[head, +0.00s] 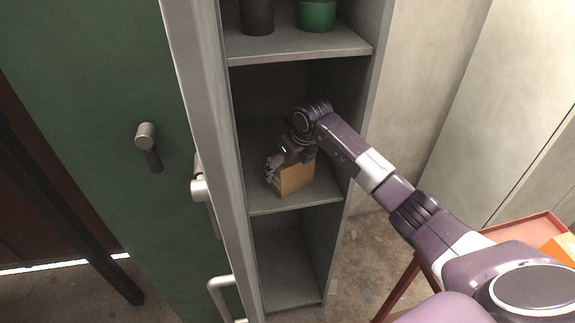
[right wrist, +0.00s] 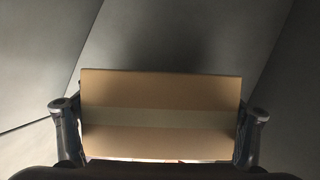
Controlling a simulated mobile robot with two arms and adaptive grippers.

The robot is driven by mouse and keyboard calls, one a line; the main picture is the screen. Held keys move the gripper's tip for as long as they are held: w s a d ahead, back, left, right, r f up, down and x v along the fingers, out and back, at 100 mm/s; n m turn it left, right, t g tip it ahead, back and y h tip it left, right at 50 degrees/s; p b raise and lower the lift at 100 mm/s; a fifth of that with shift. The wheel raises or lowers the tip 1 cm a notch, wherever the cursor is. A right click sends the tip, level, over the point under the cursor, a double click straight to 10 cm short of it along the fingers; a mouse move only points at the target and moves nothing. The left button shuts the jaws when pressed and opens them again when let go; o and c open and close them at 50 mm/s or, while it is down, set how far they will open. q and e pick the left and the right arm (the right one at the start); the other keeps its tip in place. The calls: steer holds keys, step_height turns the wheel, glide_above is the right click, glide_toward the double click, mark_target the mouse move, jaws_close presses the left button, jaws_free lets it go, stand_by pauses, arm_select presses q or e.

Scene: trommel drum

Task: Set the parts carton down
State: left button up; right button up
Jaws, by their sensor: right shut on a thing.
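The parts carton (head: 294,178) is a small tan cardboard box inside the tall grey cabinet, at the middle shelf (head: 310,200). My right gripper (head: 284,164) is at its upper part, and my right arm reaches in from the lower right. In the right wrist view the carton (right wrist: 160,115) fills the middle, with a paler tape band across it. The right gripper's fingers (right wrist: 160,125) are closed on its two sides. I cannot tell whether the carton's underside touches the shelf. My left gripper is not in view.
The upper shelf (head: 300,47) holds a dark container (head: 257,16) and a green container (head: 317,14). The lower compartment (head: 290,265) looks empty. A green door (head: 90,100) with a handle stands left of the cabinet. A red tray-topped stand (head: 525,232) is at right.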

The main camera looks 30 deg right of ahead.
mark_target(297, 163)
steer(key=o, duration=1.4)
steer(key=shift+f, duration=0.1)
steer(key=shift+c, duration=0.2)
steer(key=shift+s+r, duration=0.1)
steer(key=shift+r, duration=0.15)
steer(key=b+v, duration=0.2)
steer(key=v, duration=0.9)
steer(key=shift+s+r, duration=0.2)
steer(key=shift+r, duration=0.1)
steer(key=shift+s+f, duration=0.1)
